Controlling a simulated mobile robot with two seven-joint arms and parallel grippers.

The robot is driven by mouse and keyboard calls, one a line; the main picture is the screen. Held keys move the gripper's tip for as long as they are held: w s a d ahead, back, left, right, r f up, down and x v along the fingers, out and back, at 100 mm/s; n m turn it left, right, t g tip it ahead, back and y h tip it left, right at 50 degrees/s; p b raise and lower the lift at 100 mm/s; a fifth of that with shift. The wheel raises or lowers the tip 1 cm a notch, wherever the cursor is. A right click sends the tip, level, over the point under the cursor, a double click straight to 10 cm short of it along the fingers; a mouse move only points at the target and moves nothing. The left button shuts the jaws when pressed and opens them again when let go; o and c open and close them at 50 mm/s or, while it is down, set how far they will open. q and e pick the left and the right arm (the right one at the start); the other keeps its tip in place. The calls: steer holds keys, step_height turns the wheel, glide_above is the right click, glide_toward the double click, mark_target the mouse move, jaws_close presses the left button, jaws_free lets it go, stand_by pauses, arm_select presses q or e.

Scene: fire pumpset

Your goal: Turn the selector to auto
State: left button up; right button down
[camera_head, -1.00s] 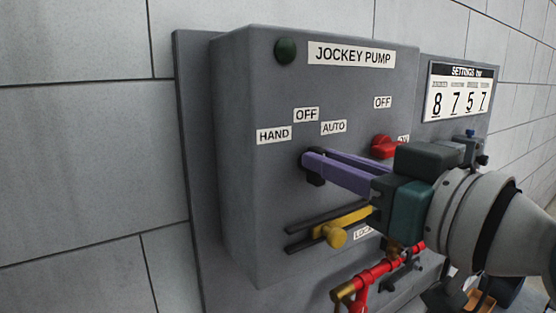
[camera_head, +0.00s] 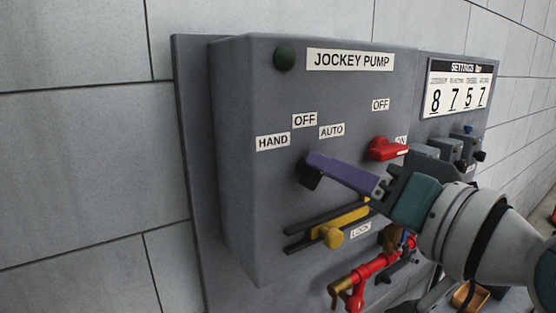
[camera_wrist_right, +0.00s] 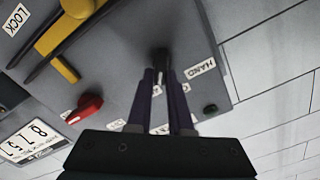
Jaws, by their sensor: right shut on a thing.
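The selector (camera_head: 309,178) is a small black knob on the grey jockey pump panel, below the labels HAND (camera_head: 272,142), OFF (camera_head: 304,120) and AUTO (camera_head: 331,131). My right gripper (camera_head: 312,163) has long purple fingers and is shut on the selector, reaching in from the right and rolled over. In the right wrist view the selector (camera_wrist_right: 161,58) sits between the tips of the two fingers, with the HAND label (camera_wrist_right: 200,68) beside it. The fingers hide much of the knob, so I cannot tell exactly where it points. My left gripper is not in view.
A yellow sliding bolt (camera_head: 333,234) with a LOCK label lies just below the fingers. A red switch (camera_head: 388,149) is to the right, close above my gripper. Red pipework (camera_head: 372,270) stands below. A settings board (camera_head: 458,88) hangs at upper right.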

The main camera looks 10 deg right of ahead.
steer(key=shift+d+m, duration=0.1)
steer(key=shift+m, duration=0.7)
steer(key=c, duration=0.8)
jaws_free()
steer(key=shift+f, duration=0.1)
steer(key=b+v, duration=0.3)
steer(key=v, duration=0.7)
